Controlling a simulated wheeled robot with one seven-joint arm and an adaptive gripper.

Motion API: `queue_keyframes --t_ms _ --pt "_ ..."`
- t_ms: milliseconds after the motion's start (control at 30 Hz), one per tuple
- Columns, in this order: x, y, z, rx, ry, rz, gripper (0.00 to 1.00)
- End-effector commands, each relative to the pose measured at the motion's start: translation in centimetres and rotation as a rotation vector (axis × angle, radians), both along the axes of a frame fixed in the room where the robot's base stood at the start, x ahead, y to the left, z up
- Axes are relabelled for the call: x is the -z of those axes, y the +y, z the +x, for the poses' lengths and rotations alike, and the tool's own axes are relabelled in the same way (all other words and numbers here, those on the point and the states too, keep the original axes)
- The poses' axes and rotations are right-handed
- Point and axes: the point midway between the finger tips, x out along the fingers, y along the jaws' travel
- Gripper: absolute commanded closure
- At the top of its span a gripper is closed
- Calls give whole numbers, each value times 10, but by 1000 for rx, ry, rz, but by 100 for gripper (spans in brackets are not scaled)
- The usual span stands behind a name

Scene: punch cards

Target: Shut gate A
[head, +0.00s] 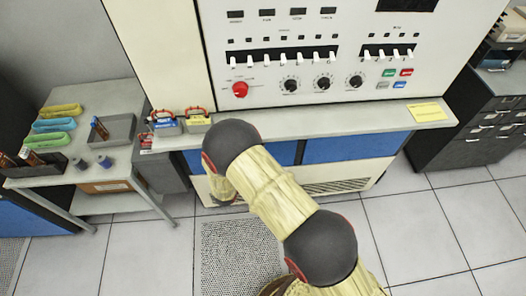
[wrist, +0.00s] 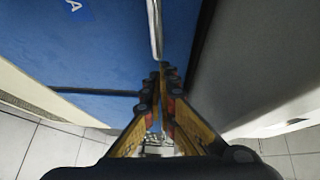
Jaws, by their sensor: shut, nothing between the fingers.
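Gate A is a blue panel (wrist: 100,45) marked with a pale letter A, on the left of the wrist view. A thin pale metal edge or bar (wrist: 155,30) runs down its right side. My gripper (wrist: 161,78) is shut and empty, with its fingertips close to that edge; I cannot tell whether they touch it. In the head view, blue panels (head: 350,147) show under the console counter, but no letter is readable there. My arm hides part of the front and the gripper itself. How far the gate stands open is unclear.
A grey surface (wrist: 250,65) stands close on the right of my gripper. The counter (head: 310,124) juts out above the blue panels, with padlocks (head: 197,123) on its left end. A side table (head: 85,165) stands left and a dark cabinet (head: 475,125) right.

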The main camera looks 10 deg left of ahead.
Motion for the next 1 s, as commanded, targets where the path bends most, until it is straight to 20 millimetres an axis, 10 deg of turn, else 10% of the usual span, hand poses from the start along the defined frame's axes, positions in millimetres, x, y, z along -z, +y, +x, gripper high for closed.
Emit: queue_keyframes --t_ms 567,1000 --pt "-5 0 -1 -1 -1 2 100" --pt "-18 12 -77 4 2 -3 100"
